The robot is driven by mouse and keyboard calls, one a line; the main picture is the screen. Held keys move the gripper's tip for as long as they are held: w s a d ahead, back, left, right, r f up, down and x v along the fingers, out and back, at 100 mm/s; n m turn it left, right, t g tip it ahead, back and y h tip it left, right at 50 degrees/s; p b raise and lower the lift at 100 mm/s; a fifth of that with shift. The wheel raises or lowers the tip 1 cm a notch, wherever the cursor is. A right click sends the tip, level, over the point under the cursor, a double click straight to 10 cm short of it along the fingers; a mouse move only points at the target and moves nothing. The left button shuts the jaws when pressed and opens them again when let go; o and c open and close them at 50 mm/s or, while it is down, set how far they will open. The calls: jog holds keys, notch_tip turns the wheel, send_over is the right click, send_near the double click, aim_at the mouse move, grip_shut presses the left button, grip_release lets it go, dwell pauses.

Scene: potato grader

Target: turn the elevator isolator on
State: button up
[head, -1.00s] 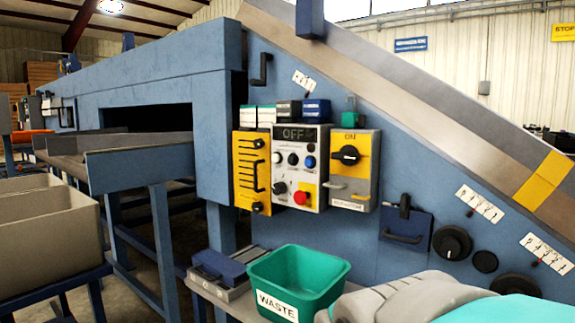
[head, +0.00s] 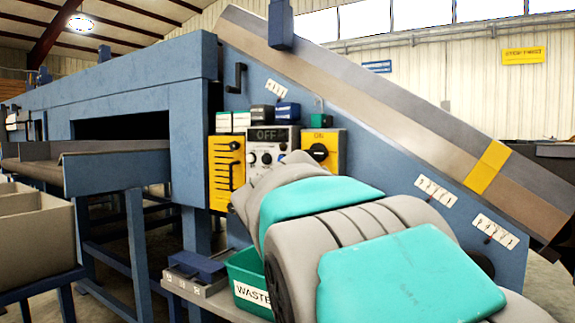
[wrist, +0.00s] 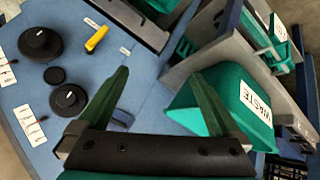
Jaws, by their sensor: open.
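The isolator (head: 335,137) is a yellow-fronted box on the blue machine side in the head view, with ON marked at its top. Its black rotary knob (head: 319,152) shows just above my arm. In the head view my gripper is hidden behind my arm.
Left of the isolator is a control panel (head: 266,135) whose display reads OFF. A green WASTE tub (head: 243,272) stands below, and close to the right finger in the wrist view (wrist: 245,88). Round black knobs (wrist: 40,42) and a yellow handle (wrist: 97,38) are on the panel.

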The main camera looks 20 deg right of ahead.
jog(key=w+d+r+m+t+h+b, duration=0.2)
jog(key=w+r+m+t+h+b, duration=0.15)
jog(key=w+r, duration=0.85)
jog(key=m+t+h+b, duration=0.3)
jog(key=h+b, duration=0.1)
send_near(313, 153)
jog(key=shift+p+x, duration=0.65)
jog(key=shift+x, duration=3.75)
jog(key=c, duration=1.1)
